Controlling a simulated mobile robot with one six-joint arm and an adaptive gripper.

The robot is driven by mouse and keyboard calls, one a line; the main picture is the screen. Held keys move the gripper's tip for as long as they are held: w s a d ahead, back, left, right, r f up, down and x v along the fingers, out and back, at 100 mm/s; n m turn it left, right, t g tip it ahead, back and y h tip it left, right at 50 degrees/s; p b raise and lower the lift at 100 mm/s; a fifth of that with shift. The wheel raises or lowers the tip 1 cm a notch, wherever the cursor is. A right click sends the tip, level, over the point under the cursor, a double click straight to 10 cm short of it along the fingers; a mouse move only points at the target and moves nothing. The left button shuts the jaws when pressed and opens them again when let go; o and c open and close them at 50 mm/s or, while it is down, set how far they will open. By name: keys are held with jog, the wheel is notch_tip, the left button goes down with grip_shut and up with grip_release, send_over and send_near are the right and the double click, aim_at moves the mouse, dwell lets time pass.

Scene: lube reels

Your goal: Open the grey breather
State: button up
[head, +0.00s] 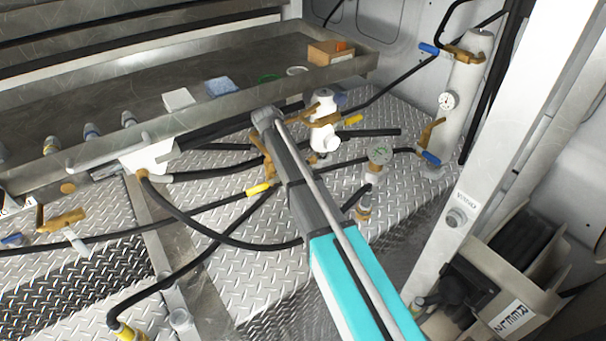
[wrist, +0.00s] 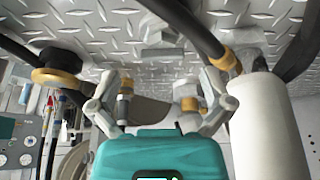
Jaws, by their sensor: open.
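My gripper (wrist: 160,78) is open in the wrist view, with its two grey fingers spread on either side of its teal body and nothing between them. Beyond the fingers a grey capped fitting with a brass collar (wrist: 188,95) hangs near the right finger. A thinner brass fitting (wrist: 125,100) is near the left finger. I cannot tell for sure which part is the grey breather. In the head view my teal and grey arm reaches up across the middle, and the gripper's fingers cannot be made out there.
A metal tray (head: 140,75) holds a cardboard box (head: 330,52) and small pads. Black hoses cross the tread plate. A white post (head: 480,190) rises at right.

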jog(key=d, duration=0.1)
jog(key=d+f+b, duration=0.1)
jog(key=d, duration=0.1)
jog(key=shift+s+d, duration=0.2)
jog(key=shift+d, duration=0.05)
jog(key=shift+b+x, duration=1.85)
jog(key=shift+x, duration=0.15)
